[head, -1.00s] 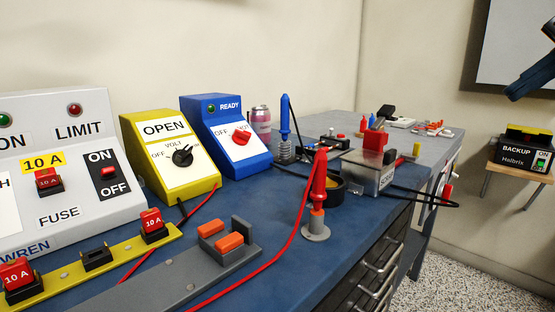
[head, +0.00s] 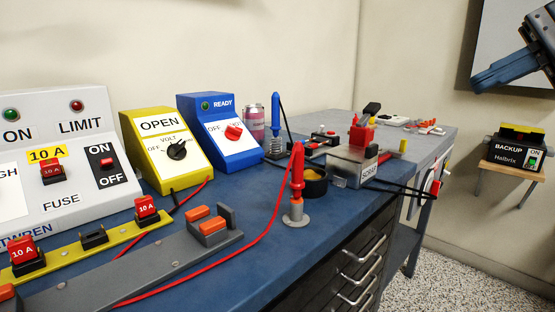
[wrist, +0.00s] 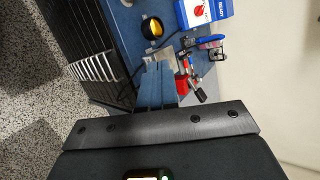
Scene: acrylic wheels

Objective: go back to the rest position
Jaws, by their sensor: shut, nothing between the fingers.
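My gripper (head: 480,82) hangs in the air at the upper right of the head view, high above the floor and to the right of the workbench. Its blue fingers are together and hold nothing. In the wrist view the shut fingers (wrist: 155,68) point toward the bench, with a red part (wrist: 183,84) showing beside them. Most of my arm is outside the head view.
The blue workbench (head: 262,250) carries a grey power supply (head: 75,135), a yellow meter (head: 170,150), a blue READY box (head: 222,135) and a red probe (head: 297,170) on a stand. A BACKUP unit (head: 517,157) sits on a wall shelf. Speckled floor (head: 425,282) lies open at right.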

